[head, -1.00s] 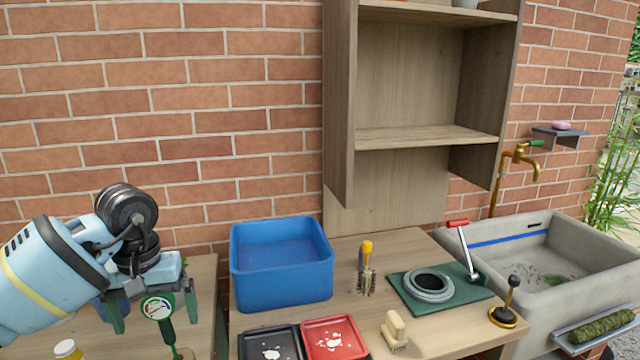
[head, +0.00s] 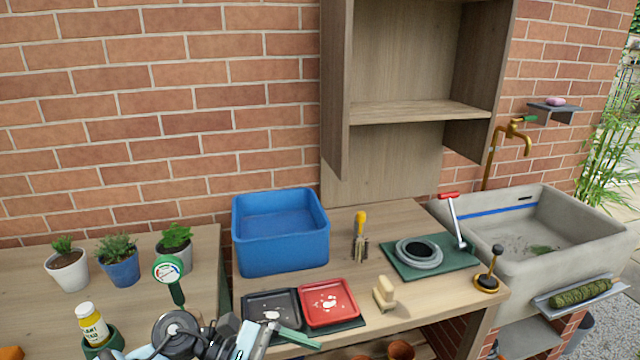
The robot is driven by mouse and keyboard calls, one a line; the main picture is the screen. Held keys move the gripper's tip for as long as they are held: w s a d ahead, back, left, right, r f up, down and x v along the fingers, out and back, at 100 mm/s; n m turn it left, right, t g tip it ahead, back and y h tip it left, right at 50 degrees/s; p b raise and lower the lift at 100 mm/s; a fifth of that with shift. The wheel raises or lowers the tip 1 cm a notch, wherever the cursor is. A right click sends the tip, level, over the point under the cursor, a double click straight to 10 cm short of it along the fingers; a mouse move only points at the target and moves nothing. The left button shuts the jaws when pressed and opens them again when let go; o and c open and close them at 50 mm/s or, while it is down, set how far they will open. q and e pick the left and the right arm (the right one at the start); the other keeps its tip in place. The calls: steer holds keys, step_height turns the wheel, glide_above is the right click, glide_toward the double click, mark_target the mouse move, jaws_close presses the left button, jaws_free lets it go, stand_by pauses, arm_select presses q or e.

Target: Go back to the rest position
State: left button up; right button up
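My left gripper (head: 292,337) is low at the bottom edge of the head view, in front of the table's front edge. Its green finger points right, just below the black and red trays. I see only one finger clearly, so I cannot tell whether it is open or shut. I see nothing held in it. My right gripper is not in view.
Three potted plants (head: 121,272), a round dial gauge (head: 168,269) and a yellow bottle (head: 92,325) stand on the left table. A blue bin (head: 281,253), black tray (head: 257,305), red tray (head: 345,313), brushes, green mat (head: 464,257) and stone sink (head: 590,240) lie to the right.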

arm_select(q)
steer(key=s+a+f+m+t+y+p, duration=0.2)
steer(key=s+a+f+m+t+y, duration=0.25)
steer(key=m+t, duration=0.7)
steer(key=s+a+f+m+t+y+p, duration=0.1)
steer(key=s+a+f+m+t+y, duration=0.35)
steer(key=m, duration=1.25)
steer(key=s+a+f+n+g+y, duration=0.1)
steer(key=s+a+f+n+g, duration=0.1)
steer(key=s+f+n, duration=0.5)
steer(key=s+a+f+n+g+y+p, duration=0.1)
steer(key=s+a+f+n, duration=0.4)
steer(key=s, duration=0.5)
steer(key=shift+f+n+g+y, duration=0.8)
steer(key=shift+f+n, duration=0.05)
steer(key=shift+n, duration=0.1)
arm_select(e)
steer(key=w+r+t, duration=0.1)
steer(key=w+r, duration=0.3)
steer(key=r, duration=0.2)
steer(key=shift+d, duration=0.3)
arm_select(q)
steer(key=shift+s+a, duration=0.1)
